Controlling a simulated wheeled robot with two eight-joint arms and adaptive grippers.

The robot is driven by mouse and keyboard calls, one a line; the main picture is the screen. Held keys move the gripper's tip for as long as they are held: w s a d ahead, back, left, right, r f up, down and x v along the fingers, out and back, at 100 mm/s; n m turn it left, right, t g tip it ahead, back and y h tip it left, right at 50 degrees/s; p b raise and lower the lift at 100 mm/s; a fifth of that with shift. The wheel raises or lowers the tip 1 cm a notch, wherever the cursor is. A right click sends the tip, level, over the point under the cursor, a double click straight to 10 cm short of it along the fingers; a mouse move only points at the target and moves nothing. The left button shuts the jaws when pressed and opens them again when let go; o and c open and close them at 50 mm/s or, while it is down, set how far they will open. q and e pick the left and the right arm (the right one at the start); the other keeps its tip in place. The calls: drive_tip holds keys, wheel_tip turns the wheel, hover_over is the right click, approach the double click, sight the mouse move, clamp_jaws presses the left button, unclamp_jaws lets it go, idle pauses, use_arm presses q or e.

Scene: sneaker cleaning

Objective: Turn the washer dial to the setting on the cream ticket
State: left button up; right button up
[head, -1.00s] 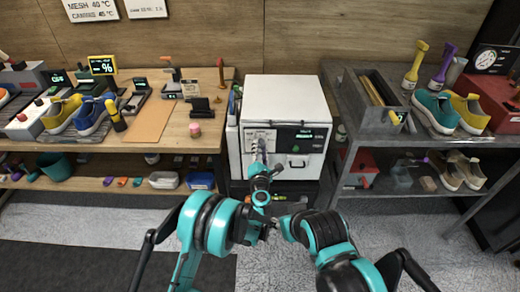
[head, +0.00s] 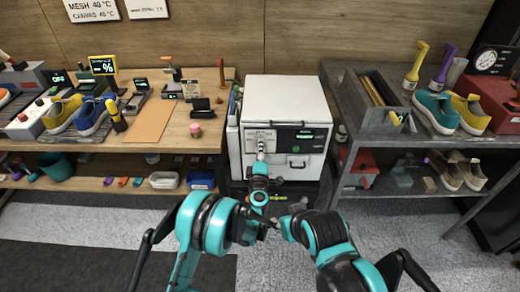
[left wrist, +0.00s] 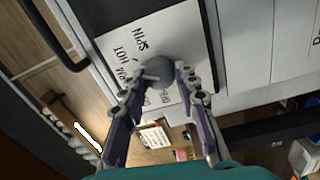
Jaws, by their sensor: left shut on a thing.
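The white washer (head: 285,100) stands between the bench and the shelf. Its dial (left wrist: 158,70) is a round grey knob on a white label plate (left wrist: 120,45). "SPIN" and "HOT" are readable there; other words are partly hidden by my fingers. My left gripper (left wrist: 160,80) is shut on the dial, one finger on each side; it also shows at the washer's front in the head view (head: 262,150). The dial's pointer is too small to read surely.
A dark panel with a green display (head: 305,136) is right of the dial. The wooden bench (head: 205,140) on the left holds shoes and tools. The grey metal shelf (head: 370,130) on the right holds more shoes and brushes.

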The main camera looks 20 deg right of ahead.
use_arm(q)
drive_tip(key=shift+m, duration=1.2)
drive_tip(key=o, duration=1.2)
drive_tip(key=shift+c, duration=0.2)
drive_tip(key=shift+s, duration=0.1)
drive_tip(key=v, duration=0.7)
drive_tip(key=shift+s+a, duration=0.1)
